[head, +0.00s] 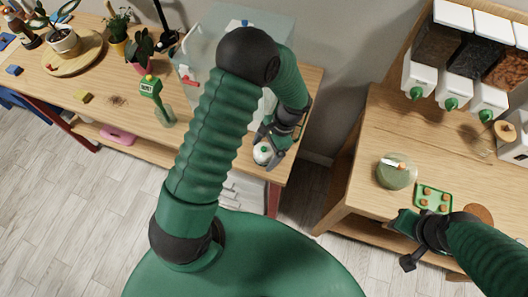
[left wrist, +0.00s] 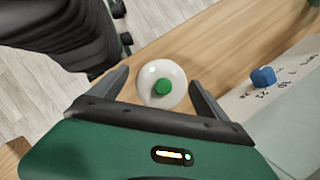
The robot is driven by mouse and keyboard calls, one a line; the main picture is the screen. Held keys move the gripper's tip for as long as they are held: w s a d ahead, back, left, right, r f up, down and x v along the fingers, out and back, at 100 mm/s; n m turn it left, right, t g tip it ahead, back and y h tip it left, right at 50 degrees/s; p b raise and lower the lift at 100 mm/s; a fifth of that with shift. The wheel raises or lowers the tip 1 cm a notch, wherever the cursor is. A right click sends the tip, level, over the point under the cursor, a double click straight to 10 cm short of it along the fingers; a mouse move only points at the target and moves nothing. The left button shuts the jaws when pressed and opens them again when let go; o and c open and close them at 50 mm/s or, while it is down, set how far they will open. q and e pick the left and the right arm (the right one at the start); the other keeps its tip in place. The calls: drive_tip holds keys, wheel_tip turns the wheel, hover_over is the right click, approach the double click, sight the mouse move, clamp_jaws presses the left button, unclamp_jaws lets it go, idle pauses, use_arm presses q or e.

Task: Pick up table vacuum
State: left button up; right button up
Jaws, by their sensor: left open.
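The table vacuum (head: 262,153) is a small white dome with a green button on top. It sits near the right front corner of the left wooden table (head: 228,145). My left gripper (head: 267,148) is open and reaches down over it. In the left wrist view, the vacuum (left wrist: 174,96) lies between the two spread fingers (left wrist: 160,84), with a gap on each side. My right gripper (head: 402,241) appears open and empty, at the front edge of the right-hand table.
A clear box (head: 215,50) stands behind my left arm. A blue block (left wrist: 263,76) lies on a paper near the vacuum.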

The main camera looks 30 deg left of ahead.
sight(263, 148)
use_arm(q)
drive_tip(key=shift+f, duration=0.2)
drive_tip(key=shift+a, duration=0.25)
drive_tip(key=c, duration=0.8)
drive_tip(key=shift+d, duration=0.15)
drive_tip(key=c, duration=0.9)
drive_tip(key=shift+r, duration=0.1)
drive_tip(key=shift+r, duration=0.6)
wheel_tip(263, 148, up, 2)
drive_tip(key=shift+r+b, duration=0.15)
drive_tip(key=shift+b, duration=0.25)
drive_tip(key=s+d+b, duration=0.1)
drive_tip(key=d, duration=0.4)
drive_tip(key=s+d+r, duration=0.1)
drive_tip(key=s+d, duration=0.1)
drive_tip(key=d, duration=0.3)
drive_tip(key=s+d+b, duration=0.1)
drive_tip(key=s+d, duration=0.1)
drive_tip(key=d, duration=0.3)
drive_tip(key=shift+s+r+b, duration=0.2)
drive_tip(key=shift+s+b, duration=0.05)
drive_tip(key=shift+b, duration=0.05)
